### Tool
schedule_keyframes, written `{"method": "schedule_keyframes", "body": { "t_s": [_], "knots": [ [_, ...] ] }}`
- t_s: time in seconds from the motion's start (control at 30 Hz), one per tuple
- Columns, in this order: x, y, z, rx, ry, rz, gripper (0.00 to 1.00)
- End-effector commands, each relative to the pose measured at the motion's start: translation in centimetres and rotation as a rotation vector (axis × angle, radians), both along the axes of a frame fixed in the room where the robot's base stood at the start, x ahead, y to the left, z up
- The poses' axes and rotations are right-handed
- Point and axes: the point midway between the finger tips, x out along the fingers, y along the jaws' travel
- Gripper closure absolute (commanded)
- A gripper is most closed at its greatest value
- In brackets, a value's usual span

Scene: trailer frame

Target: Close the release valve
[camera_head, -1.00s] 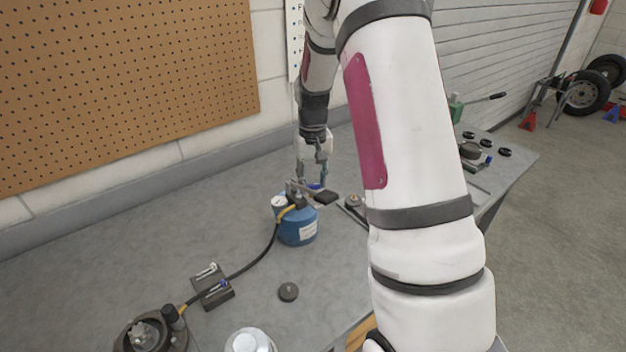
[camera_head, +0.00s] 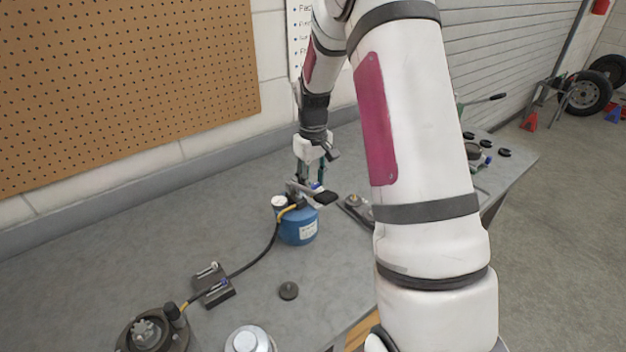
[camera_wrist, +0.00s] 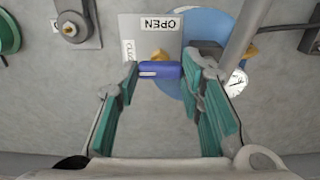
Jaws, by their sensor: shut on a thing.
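The release valve's blue handle (camera_wrist: 160,70) sits beside a plate (camera_wrist: 143,28) marked OPEN, with a second, partly hidden label on its left. It lies crosswise between the teal fingers of my gripper (camera_wrist: 161,76) in the wrist view, with a finger at each end. My gripper (camera_head: 311,178) is shut on this handle, just above the blue tank (camera_head: 299,230). In the head view the handle is small and partly hidden by the fingers.
A pressure gauge (camera_head: 279,202) and a black lever grip (camera_head: 326,198) sit close to the gripper on the tank. A hose (camera_head: 258,262) runs to a fixture (camera_head: 150,334) at lower left. The workbench at left is clear (camera_head: 140,235).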

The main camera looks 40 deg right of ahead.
Motion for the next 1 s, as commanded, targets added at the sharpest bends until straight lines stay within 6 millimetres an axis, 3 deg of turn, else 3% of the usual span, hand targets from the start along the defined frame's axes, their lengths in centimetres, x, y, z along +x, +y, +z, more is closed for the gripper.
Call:
{"method": "schedule_keyframes", "body": {
  "t_s": [0.2, 0.23, 0.3, 0.77, 1.0],
  "knots": [
    [-0.3, 0.0, -0.3, 0.003, 0.008, -0.002, 0.93],
    [-0.3, 0.0, -0.3, 0.003, 0.008, -0.002, 0.58],
    [-0.2, 0.0, -0.2, 0.003, 0.007, -0.002, 0.45],
    [0.0, 0.3, 0.3, 0.004, 0.0, 0.0, 0.45],
    [0.1, 0.1, 3.3, 0.002, -0.002, 0.0, 0.45]
  ]
}}
